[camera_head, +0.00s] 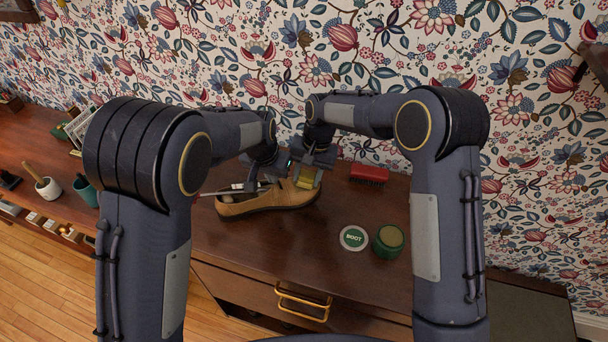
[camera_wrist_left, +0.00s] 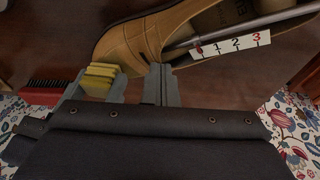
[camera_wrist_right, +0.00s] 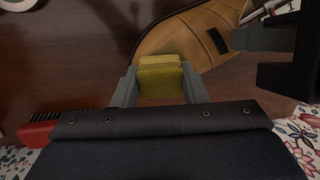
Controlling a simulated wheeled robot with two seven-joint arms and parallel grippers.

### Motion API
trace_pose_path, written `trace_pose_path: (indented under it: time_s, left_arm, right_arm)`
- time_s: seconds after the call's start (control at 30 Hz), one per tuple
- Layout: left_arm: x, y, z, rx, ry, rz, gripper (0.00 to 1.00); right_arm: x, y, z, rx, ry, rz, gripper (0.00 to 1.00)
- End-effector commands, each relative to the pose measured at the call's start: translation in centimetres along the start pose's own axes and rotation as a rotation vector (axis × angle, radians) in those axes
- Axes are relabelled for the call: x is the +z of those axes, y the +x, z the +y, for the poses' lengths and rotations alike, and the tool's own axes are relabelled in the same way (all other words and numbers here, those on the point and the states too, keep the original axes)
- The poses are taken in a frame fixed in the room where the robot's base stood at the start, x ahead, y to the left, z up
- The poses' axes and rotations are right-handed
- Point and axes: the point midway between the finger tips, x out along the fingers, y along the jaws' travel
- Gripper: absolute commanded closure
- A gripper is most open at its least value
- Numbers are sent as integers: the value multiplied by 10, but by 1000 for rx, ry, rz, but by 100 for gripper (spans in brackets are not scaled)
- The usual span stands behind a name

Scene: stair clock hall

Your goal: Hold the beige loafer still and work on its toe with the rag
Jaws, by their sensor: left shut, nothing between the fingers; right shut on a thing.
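The beige loafer (camera_head: 238,207) lies on the dark wooden top, toe to the right in the head view. A rod and a strip numbered 1, 2, 3 (camera_wrist_left: 238,43) show in its opening. My left gripper (camera_wrist_left: 162,70) is shut and empty, its fingertips at the loafer's upper, near the opening; I cannot tell whether they press on it. My right gripper (camera_wrist_right: 160,82) is shut on the folded yellow rag (camera_wrist_right: 163,76) and holds it at the loafer's toe (camera_wrist_right: 160,38). The rag overlaps the toe in view; contact is unclear.
A red brush (camera_head: 368,174) lies behind and right of the toe. A green tin (camera_head: 388,241) and a round lid marked BOOT (camera_head: 353,238) sit at front right. Cups (camera_head: 48,187) stand far left. The patterned wall is close behind.

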Motion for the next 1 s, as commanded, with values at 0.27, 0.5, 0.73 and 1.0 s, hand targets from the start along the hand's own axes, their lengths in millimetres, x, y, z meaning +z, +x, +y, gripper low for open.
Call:
trace_pose_path:
  time_s: [0.27, 0.5, 0.73, 1.0]
  left_arm:
    - [6, 5, 0, 0, 0, -17, 100]
    - [6, 5, 0, 0, 0, -17, 100]
    - [6, 5, 0, 0, 0, -17, 100]
    - [6, 5, 1, 1, 0, -16, 100]
  right_arm:
    - [5, 2, -8, 0, 0, 0, 79]
    - [9, 3, -14, 0, -1, 0, 79]
    - [12, 4, -20, 0, 0, 0, 79]
    - [15, 4, -23, -3, -1, -3, 79]
